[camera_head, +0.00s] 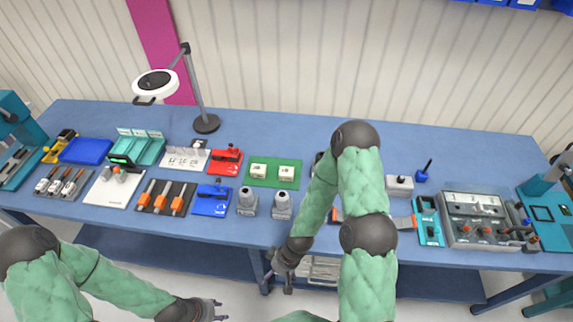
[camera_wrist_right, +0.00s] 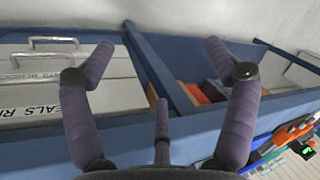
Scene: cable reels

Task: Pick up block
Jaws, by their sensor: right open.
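I cannot tell whether the task means one of these. My right gripper (camera_head: 279,276) is low, in front of the table's front edge, apart from the blocks. In the right wrist view, the right gripper (camera_wrist_right: 161,75) has its fingers spread, with nothing between them. My left gripper (camera_head: 214,311) is at the bottom of the head view, in front of the table and empty; its finger opening is too small to judge.
The blue table (camera_head: 260,128) holds red and blue tools, grey fittings and a lamp (camera_head: 206,122). The table's back strip is mostly clear.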

